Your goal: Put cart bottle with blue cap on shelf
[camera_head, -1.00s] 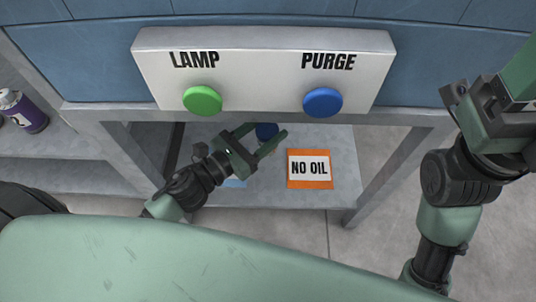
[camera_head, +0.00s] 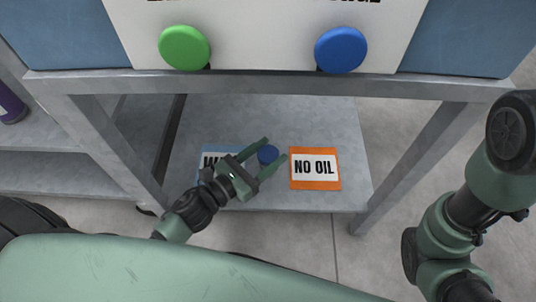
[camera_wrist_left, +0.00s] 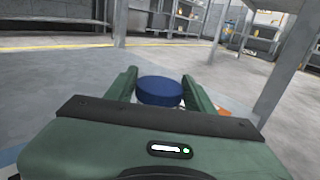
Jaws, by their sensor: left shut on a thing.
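In the left wrist view the blue cap (camera_wrist_left: 159,91) sits between the two green fingers (camera_wrist_left: 160,88). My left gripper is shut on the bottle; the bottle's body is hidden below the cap. The grey lower shelf (camera_head: 330,115) lies beneath, with the gripper over its front part. I cannot tell whether the bottle touches the shelf. My right arm is at the right of the head view, but its gripper is out of frame.
An orange-edged "NO OIL" label (camera_head: 315,168) lies right of the gripper. A blue label (camera_head: 215,155) is partly hidden behind it. Above are a green button (camera_head: 185,47) and a blue button (camera_head: 341,49). Shelf legs (camera_head: 415,155) stand at both sides. A purple can (camera_head: 10,105) is far left.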

